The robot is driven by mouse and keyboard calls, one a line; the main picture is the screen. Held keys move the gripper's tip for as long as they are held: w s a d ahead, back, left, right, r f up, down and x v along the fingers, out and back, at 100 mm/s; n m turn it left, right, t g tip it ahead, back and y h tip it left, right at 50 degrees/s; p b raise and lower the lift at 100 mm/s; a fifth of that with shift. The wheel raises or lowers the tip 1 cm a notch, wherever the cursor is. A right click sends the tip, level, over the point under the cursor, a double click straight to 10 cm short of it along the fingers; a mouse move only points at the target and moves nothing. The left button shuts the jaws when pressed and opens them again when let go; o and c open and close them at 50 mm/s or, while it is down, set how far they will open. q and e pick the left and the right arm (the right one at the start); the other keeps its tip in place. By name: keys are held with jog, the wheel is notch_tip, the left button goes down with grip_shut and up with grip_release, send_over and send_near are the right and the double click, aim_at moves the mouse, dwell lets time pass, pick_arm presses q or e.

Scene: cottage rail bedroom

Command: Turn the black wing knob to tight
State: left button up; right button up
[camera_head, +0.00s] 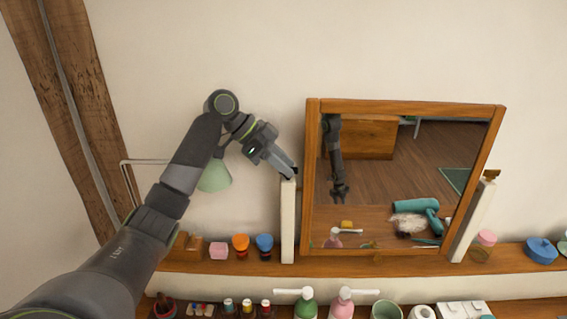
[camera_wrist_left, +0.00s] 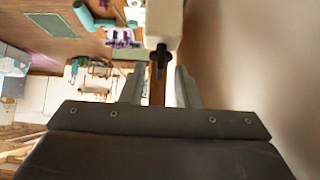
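The mirror (camera_head: 404,102) has a wooden frame and stands between two white posts on a wooden shelf. My left gripper (camera_head: 290,172) is at the top of the left white post (camera_head: 288,225). In the left wrist view, the black wing knob (camera_wrist_left: 160,56) shows dark against the end of the white post (camera_wrist_left: 164,22). The left fingers (camera_wrist_left: 160,78) are apart, one on each side of the line to the knob, which sits at about their tips. I cannot tell whether they touch it. In the head view the gripper mostly hides the knob. My right gripper is not in view.
A pale green lampshade (camera_head: 215,176) hangs behind my left arm. Small pots, including an orange one (camera_head: 240,243) and a blue one (camera_head: 264,243), stand on the shelf left of the mirror. Pump bottles (camera_head: 307,303) stand below. The wall above is clear.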

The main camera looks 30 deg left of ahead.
pick_arm(q)
jog(key=b+v, duration=0.4)
jog(key=v, duration=1.3)
jog(key=shift+r+b, duration=0.2)
jog(key=shift+b, duration=0.2)
jog(key=shift+a, duration=0.15)
